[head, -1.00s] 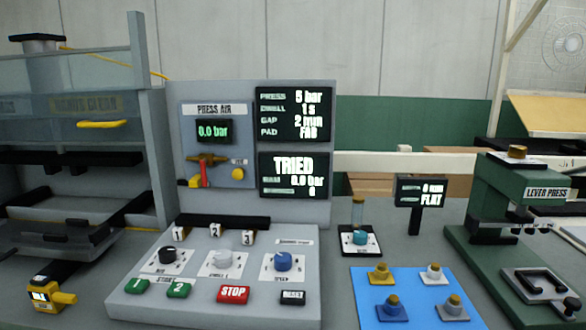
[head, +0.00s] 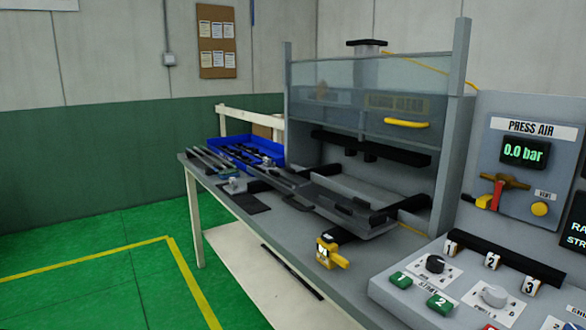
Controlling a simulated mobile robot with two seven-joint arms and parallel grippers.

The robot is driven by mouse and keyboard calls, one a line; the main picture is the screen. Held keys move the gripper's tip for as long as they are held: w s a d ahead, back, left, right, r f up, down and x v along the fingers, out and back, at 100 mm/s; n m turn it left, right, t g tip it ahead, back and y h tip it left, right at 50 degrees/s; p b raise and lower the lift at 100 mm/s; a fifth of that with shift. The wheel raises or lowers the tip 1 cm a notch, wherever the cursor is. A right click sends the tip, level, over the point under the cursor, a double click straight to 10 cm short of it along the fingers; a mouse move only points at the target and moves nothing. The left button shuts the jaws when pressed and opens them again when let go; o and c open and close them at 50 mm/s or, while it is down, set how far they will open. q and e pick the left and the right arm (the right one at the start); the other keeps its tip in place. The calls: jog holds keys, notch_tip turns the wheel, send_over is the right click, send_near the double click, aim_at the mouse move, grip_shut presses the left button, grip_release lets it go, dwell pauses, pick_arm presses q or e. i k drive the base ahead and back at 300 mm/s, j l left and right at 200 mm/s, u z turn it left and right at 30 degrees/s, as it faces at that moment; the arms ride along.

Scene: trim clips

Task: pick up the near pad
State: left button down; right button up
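No pad that I can make out is in the head view now, so I cannot tell where the near pad is from this frame. The blue mat with the small knobbed pieces, seen a second ago, is outside the picture. Neither of my grippers is in view.
A press with a clear guard (head: 365,90) and yellow handle (head: 405,123) stands on the grey bench (head: 255,215). A control panel (head: 470,270) is at right. A yellow device (head: 330,254) sits near the front edge. A blue bin (head: 230,151) is at the far end. Green floor is clear at left.

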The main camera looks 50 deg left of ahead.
aim_at(266, 165)
jog(key=u, duration=1.8)
jog(key=i+j+z, duration=0.15)
jog(key=z, duration=0.8)
jog(key=i+j+z, duration=0.1)
jog(key=j+z, duration=0.15)
jog(key=j, duration=0.15)
jog(key=j+z, duration=0.25)
jog(key=i+j+z, duration=0.15)
jog(key=j, duration=0.3)
jog(key=j+z, duration=0.1)
jog(key=j, duration=0.35)
jog(key=j+z, duration=0.1)
jog(key=j, duration=1.5)
